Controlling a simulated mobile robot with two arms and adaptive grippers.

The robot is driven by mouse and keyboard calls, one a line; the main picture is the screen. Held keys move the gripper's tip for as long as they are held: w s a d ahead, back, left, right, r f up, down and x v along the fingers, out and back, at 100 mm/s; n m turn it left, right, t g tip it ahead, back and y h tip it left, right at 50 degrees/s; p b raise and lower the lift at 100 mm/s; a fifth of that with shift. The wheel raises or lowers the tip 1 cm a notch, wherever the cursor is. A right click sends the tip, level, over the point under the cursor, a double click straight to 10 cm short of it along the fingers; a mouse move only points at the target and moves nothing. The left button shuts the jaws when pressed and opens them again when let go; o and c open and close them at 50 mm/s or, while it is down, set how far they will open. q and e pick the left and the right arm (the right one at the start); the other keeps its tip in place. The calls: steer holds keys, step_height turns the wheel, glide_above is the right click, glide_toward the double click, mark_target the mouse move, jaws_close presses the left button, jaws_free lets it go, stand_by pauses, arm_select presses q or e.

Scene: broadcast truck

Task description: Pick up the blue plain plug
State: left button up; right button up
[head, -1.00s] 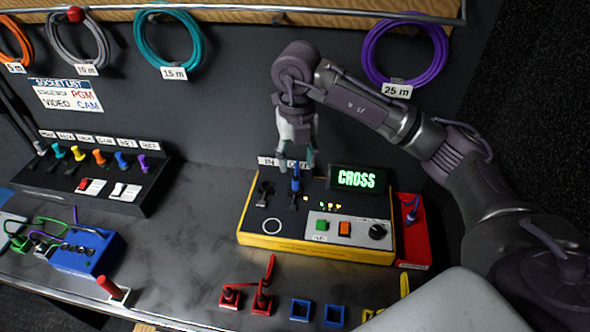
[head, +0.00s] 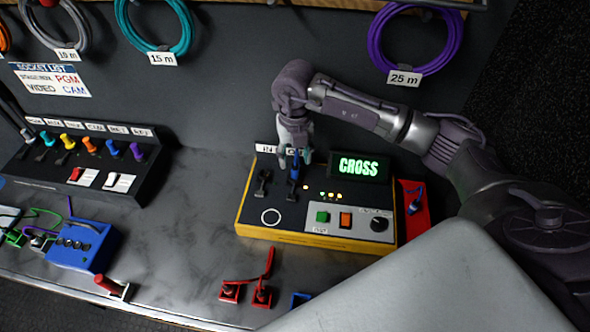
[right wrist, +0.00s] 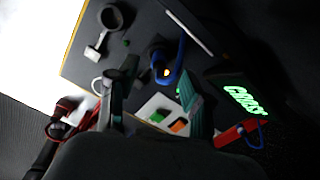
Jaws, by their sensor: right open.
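A blue plug-like piece (head: 295,168) stands upright on the yellow-edged console (head: 318,238), near its back left. In the right wrist view it shows as a blue curved piece (right wrist: 178,68) with a small orange light close by. My right gripper (head: 294,158) is open above and around the blue piece, one finger on each side. In the right wrist view the open fingers (right wrist: 154,98) also show, with the blue piece beyond them. Contact cannot be told. Another blue piece (head: 416,202) with a cord sits in the red holder (head: 412,232) at the console's right. My left gripper is not in view.
The lit CROSS display (head: 360,167) stands close to the right of the gripper. A black lever (head: 263,181) is on its left. The grey counter (head: 180,230) left of the console is clear.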

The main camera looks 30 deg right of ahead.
mark_target(295, 165)
step_height(295, 165, down, 4)
steer(key=shift+s+a+r+p, duration=0.1)
steer(key=shift+s+r+p, duration=0.1)
steer(key=shift+p, duration=0.6)
steer(key=shift+w+f, duration=0.15)
steer(key=shift+f, duration=0.35)
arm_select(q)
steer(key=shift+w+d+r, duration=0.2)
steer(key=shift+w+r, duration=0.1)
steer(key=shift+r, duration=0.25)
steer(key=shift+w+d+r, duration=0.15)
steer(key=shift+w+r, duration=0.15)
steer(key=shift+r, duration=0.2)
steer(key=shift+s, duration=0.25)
arm_select(e)
jaws_close()
